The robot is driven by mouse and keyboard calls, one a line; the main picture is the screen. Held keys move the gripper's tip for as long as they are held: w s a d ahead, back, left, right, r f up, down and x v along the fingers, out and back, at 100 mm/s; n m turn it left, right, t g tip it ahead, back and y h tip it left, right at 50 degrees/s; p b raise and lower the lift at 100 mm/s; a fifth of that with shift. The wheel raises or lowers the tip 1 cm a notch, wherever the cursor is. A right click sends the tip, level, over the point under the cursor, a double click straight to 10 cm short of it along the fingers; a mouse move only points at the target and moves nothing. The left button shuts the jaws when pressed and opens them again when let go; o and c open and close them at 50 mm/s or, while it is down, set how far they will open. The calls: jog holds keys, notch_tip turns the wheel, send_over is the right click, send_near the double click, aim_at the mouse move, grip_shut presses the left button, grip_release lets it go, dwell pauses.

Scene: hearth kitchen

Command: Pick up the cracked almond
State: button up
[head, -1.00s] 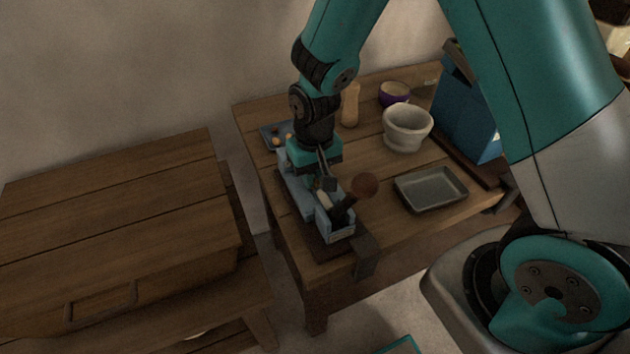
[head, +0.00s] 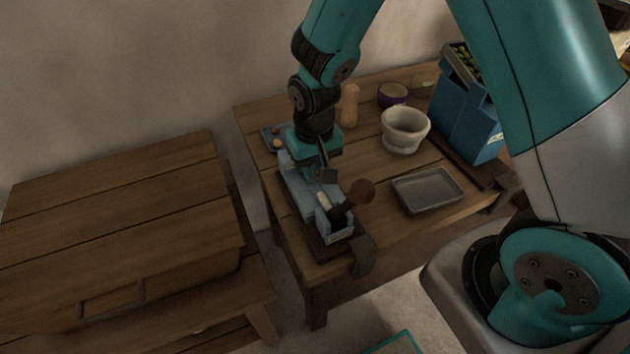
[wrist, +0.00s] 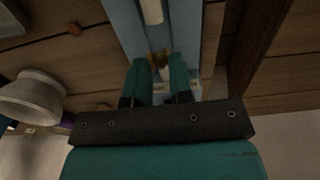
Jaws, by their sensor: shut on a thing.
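The cracked almond (wrist: 156,62) shows as a small brown piece between my fingertips in the wrist view; its cracks are too small to make out. My gripper (wrist: 160,68) is shut on it, with a teal finger on each side. In the head view my gripper (head: 318,177) points down over the pale blue cracker (head: 299,192), which stands near the table's left edge. The almond is hidden there. The cracker's dark lever with a round brown knob (head: 361,191) leans up to the right, close beside my gripper.
A grey tray (head: 427,207) and a stone mortar (head: 405,143) stand to the right. A wooden pestle-like piece (head: 348,106), a purple bowl (head: 393,94) and a blue box of green things (head: 466,125) stand behind. A small blue dish (head: 270,135) is at back left.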

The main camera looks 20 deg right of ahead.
aim_at(315, 174)
jog(key=shift+r+p, duration=2.55)
jog(key=shift+r, duration=0.4)
